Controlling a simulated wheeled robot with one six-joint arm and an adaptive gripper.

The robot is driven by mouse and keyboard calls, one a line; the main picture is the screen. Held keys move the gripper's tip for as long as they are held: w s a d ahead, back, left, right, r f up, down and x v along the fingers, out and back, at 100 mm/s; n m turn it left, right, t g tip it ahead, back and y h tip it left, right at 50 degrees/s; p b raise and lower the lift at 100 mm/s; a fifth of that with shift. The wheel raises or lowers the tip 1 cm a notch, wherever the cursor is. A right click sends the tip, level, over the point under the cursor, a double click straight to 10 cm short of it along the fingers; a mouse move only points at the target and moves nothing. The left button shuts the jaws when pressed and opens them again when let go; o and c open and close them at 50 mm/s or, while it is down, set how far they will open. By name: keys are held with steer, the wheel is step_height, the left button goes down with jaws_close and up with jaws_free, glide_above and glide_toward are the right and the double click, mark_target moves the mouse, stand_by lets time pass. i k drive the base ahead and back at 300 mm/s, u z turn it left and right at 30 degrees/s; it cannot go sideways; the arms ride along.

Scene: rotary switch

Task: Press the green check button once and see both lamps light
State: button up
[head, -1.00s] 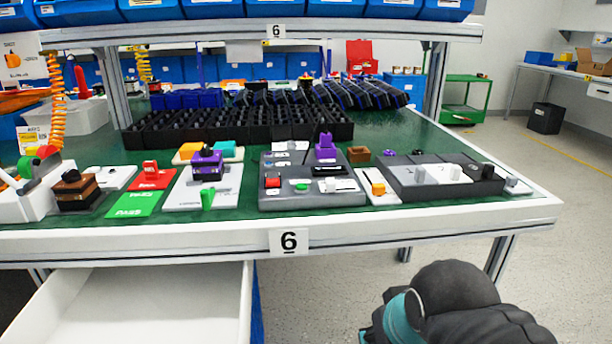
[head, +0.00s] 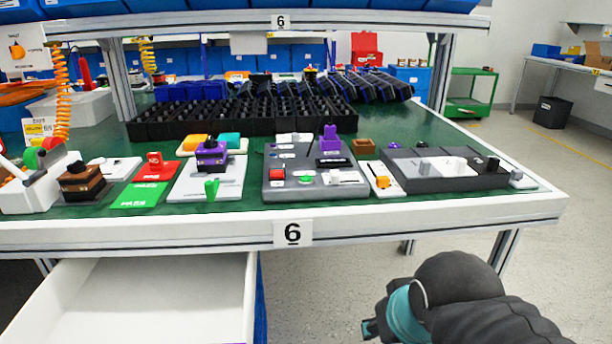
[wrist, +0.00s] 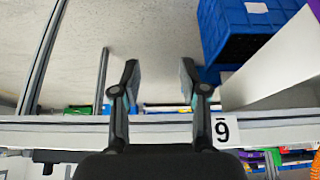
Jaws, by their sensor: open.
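The green check button (head: 305,180) is a small green disc on the sloped front of a grey control panel (head: 342,190) on the green table. I cannot make out lit lamps on the panel at this size. My dark arm with a teal band is at the lower right of the head view, in front of the table and well away from the panel. In the wrist view my gripper (wrist: 157,70) is open and empty, its two fingers apart. The button cannot be made out there.
A purple upright piece (head: 328,140) stands at the panel's back right. A white plate with a purple-black block (head: 212,157) is to its left, a dark grey tray (head: 400,172) to its right. Black bins (head: 180,127) stand behind. An open white drawer (head: 150,300) juts out below the table edge.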

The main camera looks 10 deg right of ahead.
mark_target(305, 178)
steer(key=u, duration=2.2)
steer(key=k, duration=1.2)
steer(key=z, duration=2)
steer(key=i, duration=0.5)
steer(key=z, duration=0.05)
